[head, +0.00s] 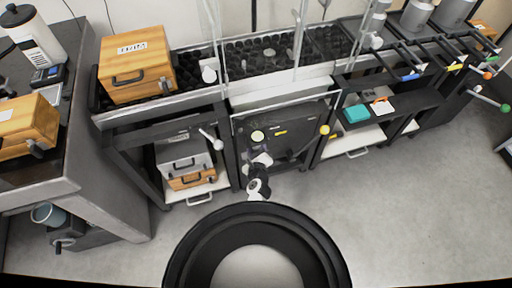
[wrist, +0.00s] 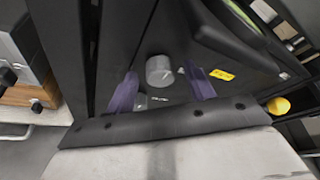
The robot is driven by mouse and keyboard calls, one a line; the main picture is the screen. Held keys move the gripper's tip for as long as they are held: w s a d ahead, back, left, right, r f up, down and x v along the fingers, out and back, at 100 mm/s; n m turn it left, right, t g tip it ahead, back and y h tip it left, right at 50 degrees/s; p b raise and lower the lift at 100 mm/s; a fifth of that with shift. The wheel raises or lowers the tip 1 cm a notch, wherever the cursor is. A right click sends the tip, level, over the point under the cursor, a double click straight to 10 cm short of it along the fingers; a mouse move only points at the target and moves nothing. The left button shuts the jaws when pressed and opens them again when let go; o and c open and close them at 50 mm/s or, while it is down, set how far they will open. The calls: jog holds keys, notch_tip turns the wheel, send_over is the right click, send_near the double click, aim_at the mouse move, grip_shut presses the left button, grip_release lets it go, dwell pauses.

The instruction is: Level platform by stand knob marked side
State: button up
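A dark stand panel (head: 295,118) sits under the middle of the long bench, with a round pale knob (head: 257,136) and a yellow label (head: 280,132) on it. In the wrist view a grey cylindrical knob (wrist: 160,70) sticks out of the dark panel, with the yellow label (wrist: 222,74) to its right. My gripper (wrist: 161,78) is open, its two purplish fingers on either side of this knob in the picture; contact cannot be told. In the head view my gripper (head: 261,160) is small, just below the pale knob. I cannot tell the platform's tilt.
A yellow ball handle (head: 324,129) sticks out at the panel's right; it also shows in the wrist view (wrist: 278,106). A white-tipped lever (head: 209,138) is at the left. Wooden boxes (head: 137,62) stand on the bench. The floor (head: 400,220) at the right is clear.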

jog(key=c, duration=0.9)
jog(key=shift+r, duration=0.1)
jog(key=shift+w+d+r+m+g+y+p, duration=0.1)
jog(key=shift+m+g+y+p, duration=0.15)
jog(key=shift+m+y+p, duration=0.45)
jog(key=shift+d+m+g+y+p, duration=0.15)
jog(key=shift+m+g+y+p, duration=0.2)
jog(key=shift+m+p, duration=0.55)
jog(key=shift+w+d+r+m+g+y+p, duration=0.1)
jog(key=shift+m+g+y+p, duration=0.1)
jog(key=shift+m+y+p, duration=0.6)
jog(key=shift+f+m, duration=0.1)
jog(key=shift+m, duration=0.2)
jog(key=o, duration=1)
jog(key=shift+c, duration=0.2)
